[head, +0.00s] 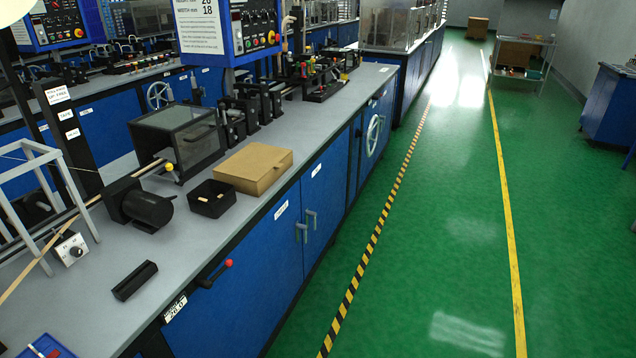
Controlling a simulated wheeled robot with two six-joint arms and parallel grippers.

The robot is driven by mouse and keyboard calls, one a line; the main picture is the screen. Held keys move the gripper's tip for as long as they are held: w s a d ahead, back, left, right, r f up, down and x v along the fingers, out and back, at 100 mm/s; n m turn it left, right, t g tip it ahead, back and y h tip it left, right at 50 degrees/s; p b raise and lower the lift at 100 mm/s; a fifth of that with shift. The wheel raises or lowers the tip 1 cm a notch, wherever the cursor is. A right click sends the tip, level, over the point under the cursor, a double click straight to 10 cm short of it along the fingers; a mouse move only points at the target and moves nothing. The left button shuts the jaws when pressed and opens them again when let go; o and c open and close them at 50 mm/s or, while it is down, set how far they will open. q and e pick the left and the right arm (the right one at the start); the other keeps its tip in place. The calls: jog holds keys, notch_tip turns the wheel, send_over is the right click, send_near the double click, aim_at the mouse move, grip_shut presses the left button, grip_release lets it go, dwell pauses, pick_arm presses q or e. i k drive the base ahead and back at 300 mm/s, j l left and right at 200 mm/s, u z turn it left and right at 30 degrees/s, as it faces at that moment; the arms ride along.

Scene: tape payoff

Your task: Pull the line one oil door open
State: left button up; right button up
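Blue cabinet doors line the front of the near bench. One blue door (268,262) and its neighbour to the right (330,190) both look shut. Each has a small white label, too small to read. Two grey upright handles, a left one (301,233) and a right one (312,219), sit close together at the seam between these doors. I cannot tell from the labels which door is the oil door. Neither of my grippers is in view.
The grey bench top (215,235) holds a cardboard box (253,167), a black tray (212,198) and a dark motor (148,207). A red-knobbed lever (228,264) sticks out at the bench front. Green floor (440,230) with a striped line is clear to the right.

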aim_at(323, 186)
jog(key=i+l, duration=0.25)
jog(key=i+l+u, duration=0.15)
jog(key=l, duration=0.3)
jog(key=i+l, duration=0.3)
jog(key=i+l+u, duration=0.1)
jog(key=i+l, duration=0.3)
jog(key=i+l+u, duration=0.1)
jog(key=i+l, duration=0.25)
jog(key=l, duration=0.15)
jog(key=i+l, duration=0.35)
jog(key=l, duration=0.15)
jog(key=j+u, duration=0.05)
